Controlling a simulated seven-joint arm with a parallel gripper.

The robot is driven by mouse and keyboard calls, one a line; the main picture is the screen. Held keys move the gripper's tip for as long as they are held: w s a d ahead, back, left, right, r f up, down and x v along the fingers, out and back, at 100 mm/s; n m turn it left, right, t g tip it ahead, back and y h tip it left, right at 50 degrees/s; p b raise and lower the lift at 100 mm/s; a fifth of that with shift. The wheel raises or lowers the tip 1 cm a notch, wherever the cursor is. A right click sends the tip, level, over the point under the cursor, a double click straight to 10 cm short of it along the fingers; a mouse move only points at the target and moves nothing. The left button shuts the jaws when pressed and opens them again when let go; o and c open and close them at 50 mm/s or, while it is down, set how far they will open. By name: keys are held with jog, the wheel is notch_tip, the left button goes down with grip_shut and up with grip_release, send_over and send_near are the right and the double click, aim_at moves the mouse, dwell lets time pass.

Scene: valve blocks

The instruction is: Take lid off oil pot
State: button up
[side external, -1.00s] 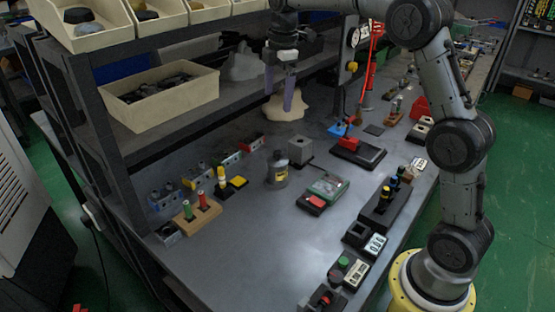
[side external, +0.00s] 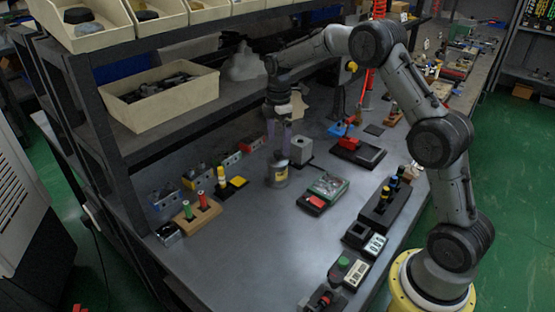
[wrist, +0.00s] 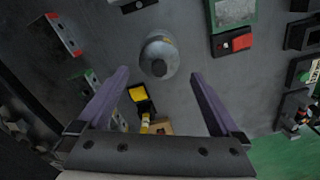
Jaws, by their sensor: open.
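The oil pot (side external: 278,176) is a small grey round pot with a yellow label, standing upright on the bench. In the wrist view the pot (wrist: 158,62) shows from above, with its pale rounded top just beyond the fingertips. I cannot clearly tell the lid apart from the body. My gripper (side external: 279,142) points down just above the pot, its purple fingers spread. In the wrist view my gripper (wrist: 160,73) is open and empty, with one finger on each side of the pot's line. The fingertips partly overlap the pot's top in the side view.
A grey block (side external: 301,150) stands close behind the pot to the right. A green-and-red device (side external: 325,189) lies to its right. A wooden holder (side external: 197,211) with coloured pegs and a yellow-black piece (side external: 238,183) are to the left.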

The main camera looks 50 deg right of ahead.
aim_at(277, 152)
notch_tip(277, 152, down, 5)
jog(key=shift+w+a+r, duration=0.1)
jog(key=c, duration=1.1)
jog(key=shift+c, duration=0.2)
jog(key=shift+r, duration=0.15)
